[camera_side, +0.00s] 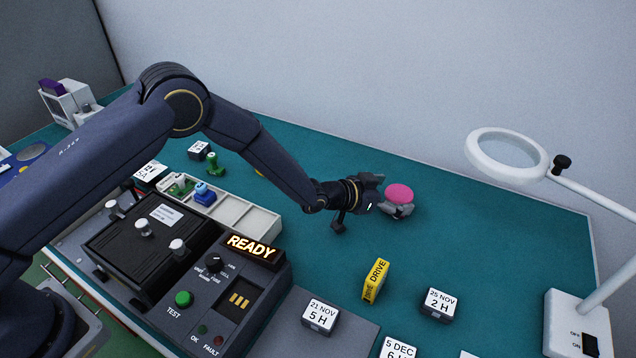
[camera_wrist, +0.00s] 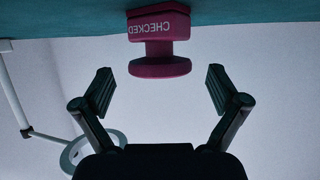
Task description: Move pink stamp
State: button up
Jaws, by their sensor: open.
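The pink stamp (camera_side: 399,193) stands on the green mat toward the back wall in the side view. Its round pink top shows there, and my gripper hides part of its lower body. In the wrist view the stamp (camera_wrist: 158,40) appears upside down, with the word CHECKED on its base and a round knob toward me. My gripper (camera_side: 390,195) is low over the mat beside the stamp. In the wrist view my gripper (camera_wrist: 160,90) has its two fingers spread wide, with the stamp ahead between their lines and no visible contact.
A yellow DRIVE block (camera_side: 376,281) and dated blocks (camera_side: 439,304) stand nearer the front. A white divided tray (camera_side: 240,214) and the READY tester (camera_side: 225,295) lie to the left. A magnifier lamp (camera_side: 507,157) stands at right. The mat (camera_side: 480,230) right of the stamp is clear.

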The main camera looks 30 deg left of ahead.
jog(key=shift+x, duration=0.85)
jog(key=c, duration=1.3)
jog(key=shift+a, duration=0.1)
